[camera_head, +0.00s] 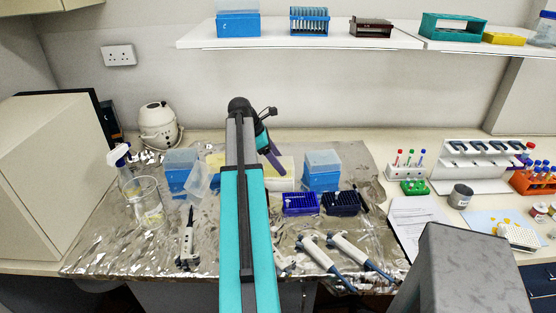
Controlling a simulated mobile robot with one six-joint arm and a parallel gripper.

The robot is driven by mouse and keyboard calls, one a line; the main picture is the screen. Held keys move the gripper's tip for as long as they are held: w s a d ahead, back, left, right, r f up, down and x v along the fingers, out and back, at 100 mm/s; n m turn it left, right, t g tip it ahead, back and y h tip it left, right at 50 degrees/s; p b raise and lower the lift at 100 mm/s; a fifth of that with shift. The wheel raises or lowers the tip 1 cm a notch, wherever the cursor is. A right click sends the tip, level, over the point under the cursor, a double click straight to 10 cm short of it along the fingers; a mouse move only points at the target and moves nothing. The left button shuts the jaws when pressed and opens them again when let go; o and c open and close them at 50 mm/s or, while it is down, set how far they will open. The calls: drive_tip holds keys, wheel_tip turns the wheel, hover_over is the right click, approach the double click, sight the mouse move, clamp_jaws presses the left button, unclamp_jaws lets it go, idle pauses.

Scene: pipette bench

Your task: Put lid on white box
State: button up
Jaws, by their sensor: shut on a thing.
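My arm runs up the middle of the view and hides much of what lies behind it. The dark end of my gripper (271,155) shows to the right of the arm, pointing down over the foil-covered bench. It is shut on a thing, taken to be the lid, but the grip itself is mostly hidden. A white box (286,168) shows in part just behind and below the gripper. A yellowish patch (214,159) shows left of the arm. I cannot tell how the lid sits relative to the box.
Blue tip boxes stand left (181,172) and right (321,171), with a clear tilted piece (198,181) by the left one. Dark-blue racks (300,204), pipettes (325,258) and a glass beaker (145,201) surround the middle. A shelf (300,40) hangs above the back.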

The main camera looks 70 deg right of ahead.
drive_tip(key=shift+s+a+f, duration=0.1)
drive_tip(key=shift+f, duration=0.65)
idle(0.4)
drive_tip(key=shift+f, duration=0.15)
drive_tip(key=shift+c, duration=0.5)
drive_tip(key=shift+a+f+p, duration=0.1)
drive_tip(key=shift+f+p, duration=0.1)
drive_tip(key=shift+p, duration=0.1)
drive_tip(key=shift+c, duration=0.5)
drive_tip(key=shift+f, duration=0.25)
drive_tip(key=shift+c, duration=1.2)
drive_tip(key=o, duration=1.5)
drive_tip(key=shift+d+f, duration=0.1)
drive_tip(key=shift+d, duration=0.15)
drive_tip(key=shift+r, duration=0.25)
